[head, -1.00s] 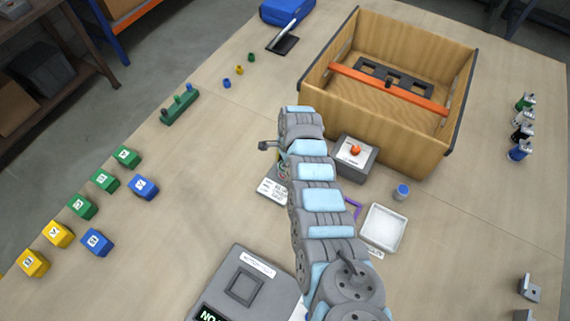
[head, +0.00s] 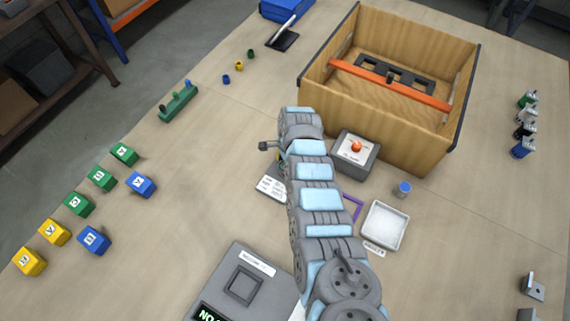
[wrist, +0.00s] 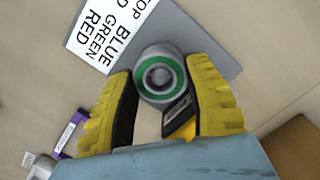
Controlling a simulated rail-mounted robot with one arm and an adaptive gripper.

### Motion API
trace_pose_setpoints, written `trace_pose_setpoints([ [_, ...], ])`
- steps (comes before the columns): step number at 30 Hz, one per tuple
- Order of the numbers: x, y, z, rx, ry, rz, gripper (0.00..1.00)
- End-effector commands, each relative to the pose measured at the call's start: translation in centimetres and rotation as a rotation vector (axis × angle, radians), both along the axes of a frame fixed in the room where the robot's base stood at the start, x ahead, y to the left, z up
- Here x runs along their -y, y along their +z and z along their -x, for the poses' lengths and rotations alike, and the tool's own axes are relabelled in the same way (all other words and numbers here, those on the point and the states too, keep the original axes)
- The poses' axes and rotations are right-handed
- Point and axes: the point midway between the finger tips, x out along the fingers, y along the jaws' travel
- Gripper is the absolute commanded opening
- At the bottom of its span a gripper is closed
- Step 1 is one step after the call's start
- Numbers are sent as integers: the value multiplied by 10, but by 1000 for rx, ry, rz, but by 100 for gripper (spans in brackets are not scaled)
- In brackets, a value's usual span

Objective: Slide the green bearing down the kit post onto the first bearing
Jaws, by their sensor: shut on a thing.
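In the wrist view the green bearing (wrist: 160,76) is a grey ring with a green band around its centre. It sits between the two yellow fingertips of my gripper (wrist: 159,72), which is shut on it. I look almost straight down its axis. The kit post is not clearly visible; the bearing covers the spot below it, so I cannot tell how far down the post it is. The first bearing is hidden too. A grey plate (wrist: 205,45) lies beneath. In the head view my arm hides the gripper and the bearing.
A white card (wrist: 108,30) listing blue, green and red lies beside the bearing. In the head view, a grey box with an orange button (head: 356,146), a white tray (head: 382,227) and a wooden crate (head: 400,122) stand right of my arm.

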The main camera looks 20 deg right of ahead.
Motion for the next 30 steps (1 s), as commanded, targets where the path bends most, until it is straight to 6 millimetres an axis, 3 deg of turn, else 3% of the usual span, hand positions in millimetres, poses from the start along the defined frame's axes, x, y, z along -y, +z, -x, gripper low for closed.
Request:
trace_pose_setpoints([
  [17,0,-15,0,0,1,0,11],
  [18,0,-14,0,0,0,0,60],
  [20,0,-13,0,0,0,0,77],
  [30,0,-13,0,0,0,0,78],
])
